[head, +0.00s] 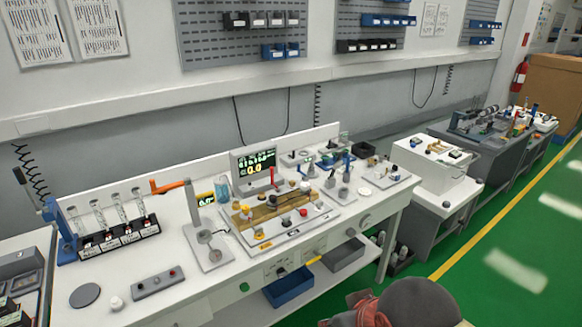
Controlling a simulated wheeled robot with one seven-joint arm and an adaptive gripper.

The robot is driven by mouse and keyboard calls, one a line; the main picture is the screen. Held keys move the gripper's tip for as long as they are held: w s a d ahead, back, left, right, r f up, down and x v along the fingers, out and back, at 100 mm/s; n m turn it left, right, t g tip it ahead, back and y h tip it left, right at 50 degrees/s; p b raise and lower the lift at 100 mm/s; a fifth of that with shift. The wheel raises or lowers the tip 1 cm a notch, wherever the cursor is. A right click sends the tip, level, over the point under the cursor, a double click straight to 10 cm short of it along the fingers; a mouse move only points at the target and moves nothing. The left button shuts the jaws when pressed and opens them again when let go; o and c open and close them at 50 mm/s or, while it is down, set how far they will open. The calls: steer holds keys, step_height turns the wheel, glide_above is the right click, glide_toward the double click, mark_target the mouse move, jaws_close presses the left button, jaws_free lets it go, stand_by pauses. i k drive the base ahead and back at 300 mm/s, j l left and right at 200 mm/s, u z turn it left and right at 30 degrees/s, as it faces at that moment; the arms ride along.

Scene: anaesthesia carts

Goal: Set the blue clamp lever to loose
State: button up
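Small blue parts stand among several fixtures at the right end of the long white bench (225,283). One upright blue piece (347,161) sits on a grey post and may be the blue clamp lever. It is too small to tell its setting. Another blue upright (66,240) stands at the left end of the bench, beside a rack of clear tubes; I cannot tell whether it has a lever. No gripper fingers are in view. A dark grey rounded shape with a reddish part shows at the bottom edge and may be part of my arm.
A wooden board with knobs (262,217) and a display box (258,168) stand mid-bench. An orange-handled post (196,215) is left of them. A blue bin (290,287) sits on the lower shelf. Green floor (500,235) is clear at right.

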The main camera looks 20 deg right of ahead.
mark_target(306, 177)
steer(key=i+l+u, duration=0.1)
steer(key=i+l, duration=0.55)
steer(key=i, duration=0.3)
steer(key=i+l+u, duration=0.1)
steer(key=i+l, duration=0.65)
steer(key=i, duration=0.15)
